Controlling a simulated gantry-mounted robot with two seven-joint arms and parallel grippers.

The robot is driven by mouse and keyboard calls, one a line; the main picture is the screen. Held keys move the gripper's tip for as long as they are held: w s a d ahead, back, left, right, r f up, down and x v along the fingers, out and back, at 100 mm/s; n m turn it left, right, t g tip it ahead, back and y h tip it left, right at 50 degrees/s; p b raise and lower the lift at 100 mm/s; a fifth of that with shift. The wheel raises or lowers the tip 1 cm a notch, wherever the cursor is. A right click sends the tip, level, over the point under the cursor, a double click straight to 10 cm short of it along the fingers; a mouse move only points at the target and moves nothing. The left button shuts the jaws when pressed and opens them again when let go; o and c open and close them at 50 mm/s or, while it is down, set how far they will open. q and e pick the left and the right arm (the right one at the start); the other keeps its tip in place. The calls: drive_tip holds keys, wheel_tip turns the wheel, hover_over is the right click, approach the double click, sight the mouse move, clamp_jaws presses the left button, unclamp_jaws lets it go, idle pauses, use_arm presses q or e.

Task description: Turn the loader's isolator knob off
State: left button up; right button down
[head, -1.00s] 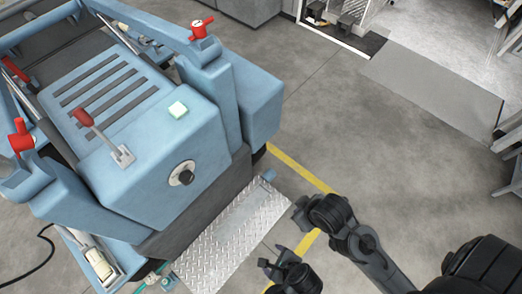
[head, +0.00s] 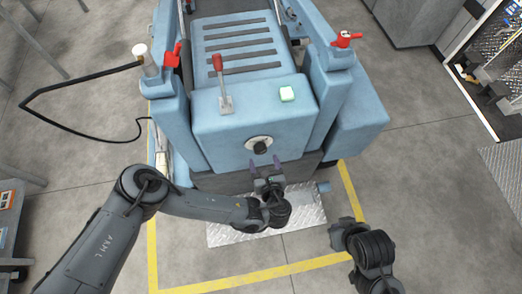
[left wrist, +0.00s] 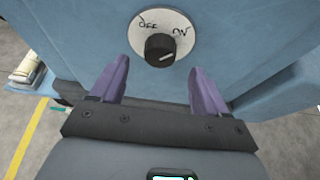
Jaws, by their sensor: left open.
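The isolator knob (head: 261,146) is a black knob on a round pale plate on the front panel of the blue loader (head: 225,135). In the left wrist view the knob (left wrist: 160,48) has a light pointer line aimed right, toward the hand-written "ON"; "OFF" is on the upper left of the plate. My left gripper (head: 265,162) is open just in front of the knob. Its purple fingers (left wrist: 159,68) stand to either side, apart from the knob. My right gripper (head: 345,232) is low at right, away from the loader, its fingers unclear.
A metal tread plate (head: 232,232) and yellow floor lines (head: 245,279) lie in front. A black hose runs at left.

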sight(261, 151)
use_arm(q)
drive_tip(key=b+x, duration=0.1)
drive_tip(key=x, duration=0.5)
drive_tip(key=shift+w+f, duration=0.15)
drive_tip(key=shift+w, duration=0.05)
drive_tip(key=c, duration=1)
drive_tip(key=shift+o, duration=0.2)
